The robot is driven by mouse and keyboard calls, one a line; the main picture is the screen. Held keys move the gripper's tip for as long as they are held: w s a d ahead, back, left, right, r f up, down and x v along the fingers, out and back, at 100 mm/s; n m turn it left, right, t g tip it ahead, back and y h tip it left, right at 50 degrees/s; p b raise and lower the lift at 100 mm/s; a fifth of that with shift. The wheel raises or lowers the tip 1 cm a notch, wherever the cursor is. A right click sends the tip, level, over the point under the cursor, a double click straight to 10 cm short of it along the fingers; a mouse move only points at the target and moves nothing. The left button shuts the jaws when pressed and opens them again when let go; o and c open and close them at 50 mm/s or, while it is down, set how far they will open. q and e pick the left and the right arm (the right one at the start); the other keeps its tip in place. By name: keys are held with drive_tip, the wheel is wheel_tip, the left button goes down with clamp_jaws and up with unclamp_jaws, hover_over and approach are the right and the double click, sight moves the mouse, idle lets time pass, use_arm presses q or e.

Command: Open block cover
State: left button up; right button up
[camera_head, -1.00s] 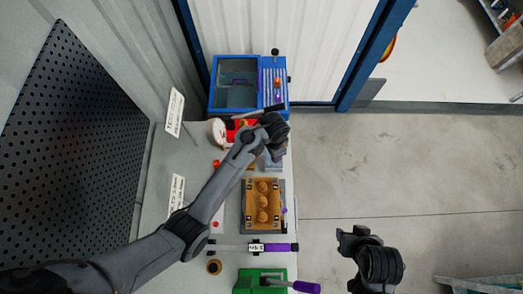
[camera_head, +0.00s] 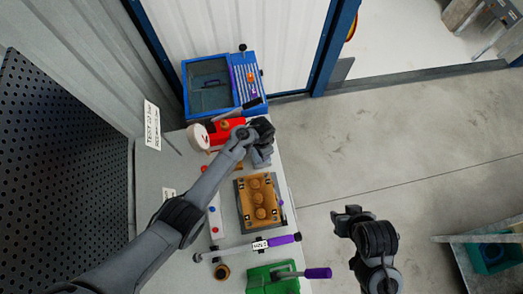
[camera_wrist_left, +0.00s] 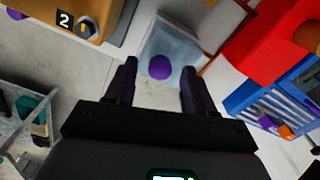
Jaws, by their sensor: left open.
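A pale translucent box-shaped cover (camera_wrist_left: 172,45) with a round purple knob (camera_wrist_left: 158,67) lies below my left gripper in the left wrist view. The gripper (camera_wrist_left: 159,80) is open, with one finger on each side of the knob; I cannot tell whether they touch it. In the head view my left gripper (camera_head: 262,132) hangs over the bench and partly hides the pale cover (camera_head: 262,158). A tan block (camera_head: 258,200) with three rounded bumps sits in front of it; its edge also shows in the left wrist view (camera_wrist_left: 88,12). My right gripper (camera_head: 346,222) hangs over the floor, away from the bench.
A blue machine (camera_head: 212,84) stands at the bench's far end. A red part (camera_head: 224,133) sits beside my left gripper. A purple-handled tool (camera_head: 284,239) and a green unit (camera_head: 270,281) lie nearer. The floor (camera_head: 400,130) right of the bench is mostly clear.

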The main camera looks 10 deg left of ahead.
use_arm(q)
drive_tip(key=shift+f, duration=0.4)
clamp_jaws()
